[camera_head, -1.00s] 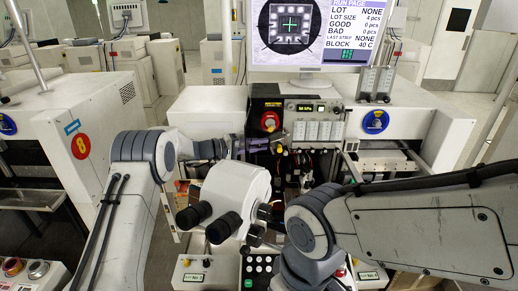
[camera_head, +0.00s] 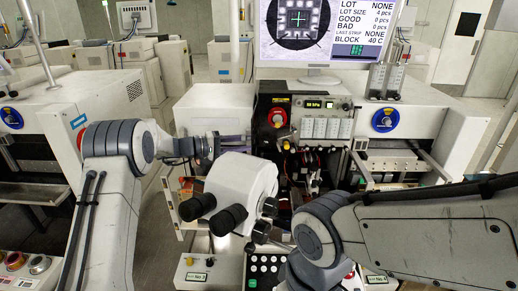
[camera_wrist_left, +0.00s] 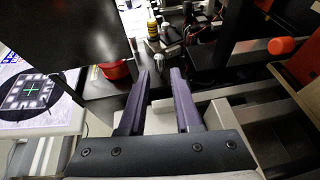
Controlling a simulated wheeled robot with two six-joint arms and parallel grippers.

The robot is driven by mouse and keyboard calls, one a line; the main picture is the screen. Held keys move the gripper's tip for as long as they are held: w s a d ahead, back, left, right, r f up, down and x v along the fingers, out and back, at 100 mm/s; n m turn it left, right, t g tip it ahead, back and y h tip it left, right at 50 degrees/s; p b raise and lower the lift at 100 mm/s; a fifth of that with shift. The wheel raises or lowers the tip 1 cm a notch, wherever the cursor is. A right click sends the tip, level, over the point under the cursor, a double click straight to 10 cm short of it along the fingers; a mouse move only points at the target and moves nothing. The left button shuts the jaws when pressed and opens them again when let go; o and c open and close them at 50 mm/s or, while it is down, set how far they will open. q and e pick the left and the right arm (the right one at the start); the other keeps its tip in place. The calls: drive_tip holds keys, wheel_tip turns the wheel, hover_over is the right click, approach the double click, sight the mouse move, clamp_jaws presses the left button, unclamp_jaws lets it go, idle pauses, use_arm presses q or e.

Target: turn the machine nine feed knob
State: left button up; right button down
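The machine in front of me has a black panel with a red knob (camera_head: 277,118) and a blue round dial (camera_head: 385,120) on its white right part. I cannot tell which of them, if either, is the feed knob. My left gripper (camera_head: 226,146) is left of the black panel, in front of the white box, and apart from both controls. In the left wrist view its purple fingers (camera_wrist_left: 160,72) are apart with nothing between them. A red round part (camera_wrist_left: 115,70) lies left of the fingers and an orange-red knob (camera_wrist_left: 281,46) to the right. My right gripper is hidden.
A white microscope head (camera_head: 240,180) with black eyepieces stands in front of the machine, close to my left gripper. A monitor (camera_head: 320,35) is above. A button panel (camera_head: 264,268) is at the front. A white box (camera_head: 208,105) stands left of the black panel.

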use_arm(q)
drive_tip(key=shift+b+v, duration=0.35)
drive_tip(key=shift+v, duration=1.35)
